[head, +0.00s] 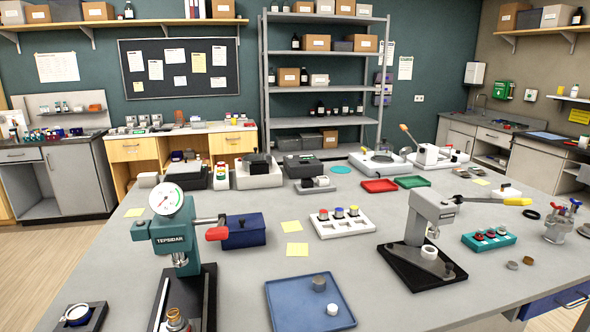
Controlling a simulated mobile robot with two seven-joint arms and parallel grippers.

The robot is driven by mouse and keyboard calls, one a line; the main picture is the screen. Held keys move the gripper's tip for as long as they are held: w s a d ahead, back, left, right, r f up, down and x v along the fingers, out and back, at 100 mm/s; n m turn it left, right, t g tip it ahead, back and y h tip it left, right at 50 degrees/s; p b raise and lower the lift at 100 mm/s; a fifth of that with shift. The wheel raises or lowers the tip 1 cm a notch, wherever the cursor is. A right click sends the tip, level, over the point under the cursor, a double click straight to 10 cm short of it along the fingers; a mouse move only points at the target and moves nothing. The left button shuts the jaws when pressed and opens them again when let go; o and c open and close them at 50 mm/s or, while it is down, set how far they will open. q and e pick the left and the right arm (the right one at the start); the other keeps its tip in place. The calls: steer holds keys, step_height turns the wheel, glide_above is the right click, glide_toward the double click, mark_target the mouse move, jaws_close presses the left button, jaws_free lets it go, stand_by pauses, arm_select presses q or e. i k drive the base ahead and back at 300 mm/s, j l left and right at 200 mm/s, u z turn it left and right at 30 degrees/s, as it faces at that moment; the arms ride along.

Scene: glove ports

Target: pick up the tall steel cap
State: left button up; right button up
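A blue tray (283,302) lies near the front middle of the grey table. A grey, steel-looking cylindrical cap (319,283) stands upright on its back right part. It looks like the tall steel cap, though its height is hard to judge. A smaller white round piece (332,309) sits on the same tray, in front of the cap and apart from it. Neither of my grippers shows in the head view, and nothing touches the cap.
A teal press with a dial (175,240) stands left of the tray, and a grey lever press (425,240) stands to the right. Behind are a white holder with colored-top vials (342,226) and a dark blue box (244,232). Two small rings (513,265) lie at right.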

mark_target(318, 281)
steer(key=k+l+u, duration=0.15)
steer(key=u, duration=0.3)
steer(key=k+l+u, duration=0.15)
steer(key=u, duration=0.3)
